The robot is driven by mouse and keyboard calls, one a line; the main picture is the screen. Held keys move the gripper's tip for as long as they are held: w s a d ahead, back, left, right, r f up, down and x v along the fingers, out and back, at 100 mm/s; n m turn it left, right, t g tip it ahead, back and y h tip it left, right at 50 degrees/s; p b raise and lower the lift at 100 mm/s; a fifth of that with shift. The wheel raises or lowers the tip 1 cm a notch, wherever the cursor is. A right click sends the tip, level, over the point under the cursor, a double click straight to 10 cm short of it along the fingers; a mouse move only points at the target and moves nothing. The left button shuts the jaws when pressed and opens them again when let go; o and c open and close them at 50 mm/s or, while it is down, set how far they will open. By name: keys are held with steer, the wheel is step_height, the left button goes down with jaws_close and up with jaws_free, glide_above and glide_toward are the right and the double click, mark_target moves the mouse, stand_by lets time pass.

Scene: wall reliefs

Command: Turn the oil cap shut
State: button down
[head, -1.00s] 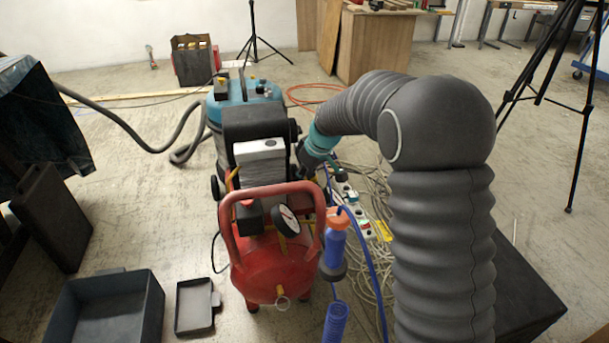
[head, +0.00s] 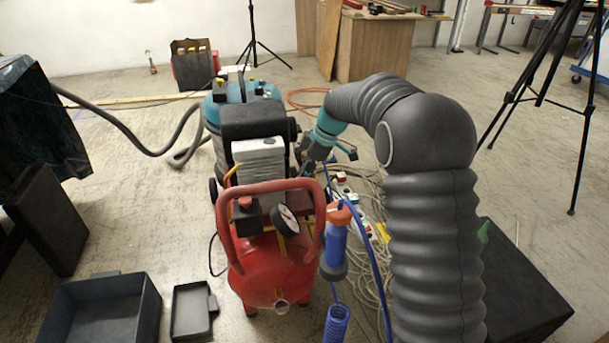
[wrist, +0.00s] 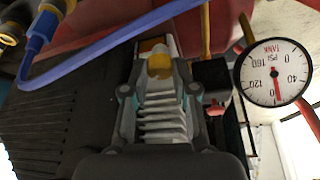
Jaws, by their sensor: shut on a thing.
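The red compressor (head: 275,255) stands on the floor in the head view, with a black and silver pump head on top. My gripper (head: 304,163) is at the right side of the pump head. In the wrist view, my gripper (wrist: 160,55) reaches up the picture with its two fingers on either side of a small yellow cap (wrist: 159,66), which I take for the oil cap. The fingers are shut on it. Pale ribbed metal shows between the fingers below it. The cap is hidden in the head view, and I cannot tell how far it is turned.
A pressure gauge (wrist: 273,72) is close to the right of my gripper in the wrist view. A blue hose (wrist: 105,38) crosses on the left. In the head view, cables (head: 372,205) lie right of the compressor, and a dark bin (head: 100,310) stands front left.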

steer(key=n+g+p, duration=0.1)
steer(key=n, duration=0.1)
steer(key=n+g+p, duration=0.1)
steer(key=n, duration=0.2)
steer(key=shift+w+r+n+h, duration=0.1)
steer(key=shift+w+n+h, duration=0.1)
steer(key=shift+n+h, duration=0.15)
steer(key=n+g+h+p, duration=0.1)
steer(key=n+p, duration=0.2)
steer(key=n, duration=0.1)
steer(key=shift+w+a+n, duration=0.1)
steer(key=shift+a+n, duration=0.05)
steer(key=shift+n, duration=0.2)
steer(key=shift+g, duration=0.3)
steer(key=c, duration=0.9)
jaws_free()
step_height(320, 180, up, 10)
steer(key=shift+f, duration=0.15)
